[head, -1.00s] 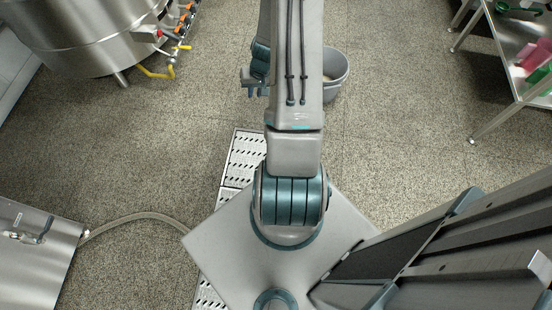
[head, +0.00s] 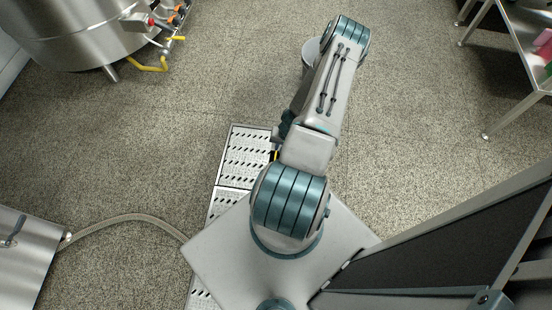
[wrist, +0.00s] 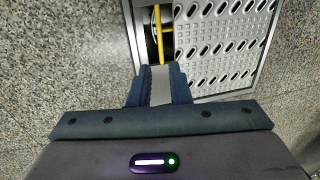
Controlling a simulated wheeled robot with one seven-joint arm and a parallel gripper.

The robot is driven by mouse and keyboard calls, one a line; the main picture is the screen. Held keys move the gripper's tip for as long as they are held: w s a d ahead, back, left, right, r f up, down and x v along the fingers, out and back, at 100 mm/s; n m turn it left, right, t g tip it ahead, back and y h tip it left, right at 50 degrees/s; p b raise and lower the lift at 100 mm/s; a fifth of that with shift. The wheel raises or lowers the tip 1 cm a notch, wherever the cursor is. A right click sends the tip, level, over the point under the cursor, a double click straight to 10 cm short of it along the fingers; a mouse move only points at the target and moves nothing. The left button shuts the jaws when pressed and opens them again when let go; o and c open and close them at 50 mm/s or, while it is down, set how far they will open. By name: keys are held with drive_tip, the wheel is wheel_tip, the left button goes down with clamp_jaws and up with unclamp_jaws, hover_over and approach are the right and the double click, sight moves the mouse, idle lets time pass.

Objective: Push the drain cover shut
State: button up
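The drain cover (wrist: 225,45) is a perforated metal plate in a metal frame in the floor. In the wrist view a dark opening (wrist: 151,45) shows along its left side, with a yellow bar-shaped part (wrist: 160,35) in it. The slotted drain channel also shows in the head view (head: 246,158), partly under my base. My gripper (wrist: 160,72) is just short of the opening, with a narrow gap between its fingers and nothing seen held. In the head view my gripper is mostly hidden by my arm. I cannot tell whether it touches the cover.
A steel vessel (head: 75,30) with valves is at upper left, and a steel table (head: 530,50) at upper right. A hose (head: 125,218) crosses the floor at left. The speckled floor between is clear.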

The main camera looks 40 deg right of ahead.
wheel_tip(320, 180, down, 10)
drive_tip(key=w+a+b, duration=0.1)
drive_tip(key=b, duration=0.2)
drive_tip(key=shift+w+a+b, duration=0.2)
drive_tip(key=shift+w+b, duration=0.05)
drive_tip(key=shift+b, duration=0.15)
clamp_jaws()
